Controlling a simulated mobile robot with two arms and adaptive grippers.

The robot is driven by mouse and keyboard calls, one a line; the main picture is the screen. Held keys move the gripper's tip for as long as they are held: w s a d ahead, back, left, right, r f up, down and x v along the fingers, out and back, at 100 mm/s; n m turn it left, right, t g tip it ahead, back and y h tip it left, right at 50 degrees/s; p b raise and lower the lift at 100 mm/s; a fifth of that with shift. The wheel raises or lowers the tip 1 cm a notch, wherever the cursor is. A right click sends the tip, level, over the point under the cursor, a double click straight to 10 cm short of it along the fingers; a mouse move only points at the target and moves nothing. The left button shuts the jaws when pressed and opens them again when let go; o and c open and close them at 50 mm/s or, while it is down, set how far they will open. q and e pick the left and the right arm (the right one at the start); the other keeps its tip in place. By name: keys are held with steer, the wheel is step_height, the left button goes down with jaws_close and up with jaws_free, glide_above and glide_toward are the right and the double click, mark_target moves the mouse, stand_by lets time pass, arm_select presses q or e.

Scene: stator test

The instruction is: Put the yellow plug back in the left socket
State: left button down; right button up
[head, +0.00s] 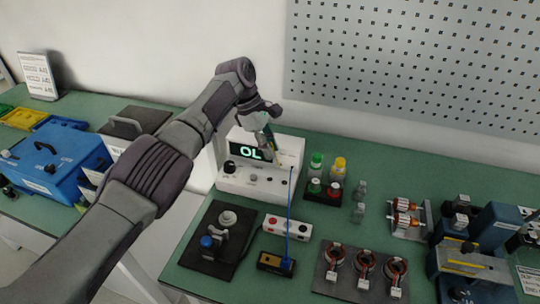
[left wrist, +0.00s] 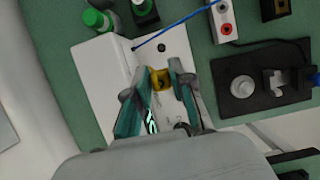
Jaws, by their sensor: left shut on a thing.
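The white meter (head: 258,188) stands on the green bench, its screen (head: 250,153) reading "OL". My left gripper (head: 270,147) reaches over the meter's top right part. In the left wrist view, its teal fingers (left wrist: 157,82) are shut on the yellow plug (left wrist: 160,78), over the meter's white face (left wrist: 104,82). A dark socket hole (left wrist: 163,48) shows just beyond the plug. I cannot tell whether the plug's tip touches the meter. My right gripper is not in view.
Green and yellow capped bottles (head: 340,165) stand right of the meter. A white block with red and black sockets (head: 287,227) lies in front. A black fixture (head: 205,254) is at front left, and a tray of copper coils (head: 350,288) at front right.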

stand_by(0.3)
arm_select(q)
steer(key=shift+f+b, duration=0.35)
steer(key=shift+f, duration=0.75)
steer(key=b, duration=0.3)
glide_above(274, 180)
steer(key=a, duration=0.1)
steer(key=shift+w+a+f, duration=0.1)
steer(key=shift+f, duration=1.1)
steer(key=shift+w+a+f, duration=0.1)
steer(key=shift+f, duration=1.1)
steer(key=shift+f, duration=0.25)
steer(key=shift+f, duration=0.4)
steer(key=shift+f+b, duration=0.15)
steer(key=shift+b, duration=0.25)
steer(key=shift+f, duration=0.1)
steer(key=shift+f, duration=0.25)
